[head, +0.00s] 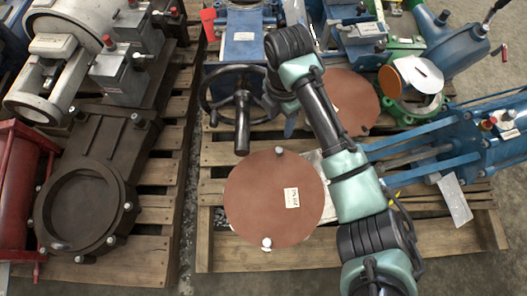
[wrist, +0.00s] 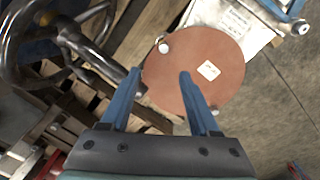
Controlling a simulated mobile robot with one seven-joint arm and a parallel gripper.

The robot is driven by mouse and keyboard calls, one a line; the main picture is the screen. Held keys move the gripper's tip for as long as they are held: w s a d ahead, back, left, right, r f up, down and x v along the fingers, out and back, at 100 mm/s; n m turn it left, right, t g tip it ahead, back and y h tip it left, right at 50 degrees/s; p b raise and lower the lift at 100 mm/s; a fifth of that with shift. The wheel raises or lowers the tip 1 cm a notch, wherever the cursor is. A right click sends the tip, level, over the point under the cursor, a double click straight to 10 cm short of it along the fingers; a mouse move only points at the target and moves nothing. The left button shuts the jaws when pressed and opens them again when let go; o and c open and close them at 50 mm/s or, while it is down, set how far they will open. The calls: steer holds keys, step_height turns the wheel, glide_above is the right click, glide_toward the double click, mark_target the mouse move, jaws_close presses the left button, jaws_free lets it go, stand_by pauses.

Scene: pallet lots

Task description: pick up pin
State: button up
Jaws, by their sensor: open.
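Several small silver-white knobs that look like pins are in view; I cannot tell which is meant. One pin (head: 278,150) is at the far edge of the near brown disc (head: 255,200), and another (head: 267,242) is at its near edge. In the wrist view a pin (wrist: 163,47) shows at the rim of the same disc (wrist: 220,50), just beyond my fingertips. My gripper (wrist: 160,76) is open with two blue fingers, nothing seen between them but the scene behind. In the head view my arm mostly hides it.
A dark handwheel (head: 213,110) with a thick stem (head: 242,125) stands left of my arm. A blue actuator (head: 500,150) lies at right. Bare floor (wrist: 280,110) shows beyond the pallet.

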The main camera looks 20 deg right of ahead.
step_height(320, 180, down, 2)
steer(key=b, duration=0.5)
glide_above(280, 150)
steer(key=shift+g, duration=0.3)
step_height(280, 150, down, 7)
steer(key=shift+s+a+f, duration=0.1)
steer(key=shift+a, duration=0.05)
steer(key=f+b, duration=0.5)
steer(key=b, duration=0.1)
steer(key=shift+w+f, duration=0.15)
steer(key=shift+w, duration=0.05)
jaws_close()
